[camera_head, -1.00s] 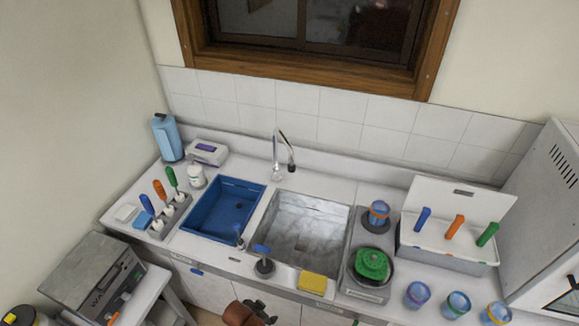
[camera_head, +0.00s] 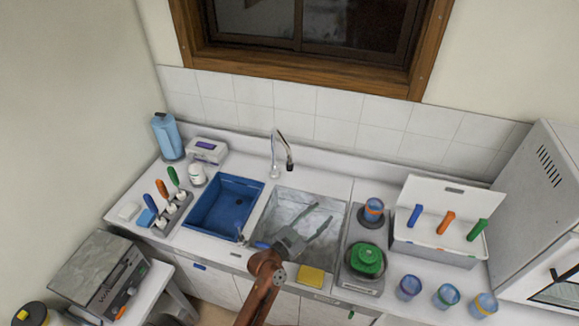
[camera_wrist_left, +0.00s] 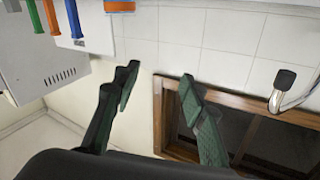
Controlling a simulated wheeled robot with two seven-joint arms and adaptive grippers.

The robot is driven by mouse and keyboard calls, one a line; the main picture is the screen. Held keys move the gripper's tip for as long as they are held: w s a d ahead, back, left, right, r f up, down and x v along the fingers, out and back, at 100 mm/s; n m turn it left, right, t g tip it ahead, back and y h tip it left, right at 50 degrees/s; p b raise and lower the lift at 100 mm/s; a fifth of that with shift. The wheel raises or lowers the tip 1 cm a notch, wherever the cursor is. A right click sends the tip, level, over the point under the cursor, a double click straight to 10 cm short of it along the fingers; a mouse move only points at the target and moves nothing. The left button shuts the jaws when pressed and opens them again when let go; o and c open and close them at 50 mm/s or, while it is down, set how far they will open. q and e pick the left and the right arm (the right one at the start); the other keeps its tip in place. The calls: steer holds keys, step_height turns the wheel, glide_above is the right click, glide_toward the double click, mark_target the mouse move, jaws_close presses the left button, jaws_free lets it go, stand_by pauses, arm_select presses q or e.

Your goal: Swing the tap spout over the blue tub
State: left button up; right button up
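The chrome tap (camera_head: 275,150) stands behind the basins. Its curved spout bends to the right, with its dark tip (camera_head: 290,165) near the back edge of the steel sink (camera_head: 265,225). The blue tub (camera_head: 222,207) sits left of that sink, and the spout is not above it. My left gripper (camera_head: 318,216) is over the steel sink, in front of the tap and apart from it, with its two fingers spread and nothing between them. In the left wrist view the open fingers (camera_wrist_left: 160,92) show, and the tap's dark tip (camera_wrist_left: 286,79) is at the right edge. My right gripper is not visible.
A yellow sponge (camera_head: 311,276) lies on the front edge. A green-topped item (camera_head: 367,260) and several cups stand right of the sink. A white box with coloured handles (camera_head: 435,244) is farther right. Space above the blue tub looks clear.

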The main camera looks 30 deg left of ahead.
mark_target(291, 168)
arm_select(q)
steer(key=w+a+r+n+t+y, duration=0.5)
steer(key=w+a+r+n+y, duration=0.25)
steer(key=r+y, duration=0.35)
steer(key=a+f+n+g+y, duration=0.2)
steer(key=n+g+y, duration=0.1)
steer(key=g, duration=0.1)
steer(key=w+a+f+n+g+y, duration=0.1)
steer(key=a+f+n+g+y, duration=0.1)
steer(key=g, duration=0.3)
steer(key=w+a+f+n+g+y, duration=0.1)
steer(key=f+n+g+y, duration=0.2)
steer(key=n+g+y, duration=0.1)
steer(key=shift+a+f+n+g, duration=0.3)
steer(key=shift+a+f+n, duration=0.1)
steer(key=shift+n, duration=0.15)
steer(key=x, duration=0.7)
steer(key=shift+w+a+p, duration=0.1)
steer(key=shift+a+p, duration=0.1)
steer(key=shift+p, duration=0.1)
steer(key=shift+c, duration=0.3)
jaws_close()
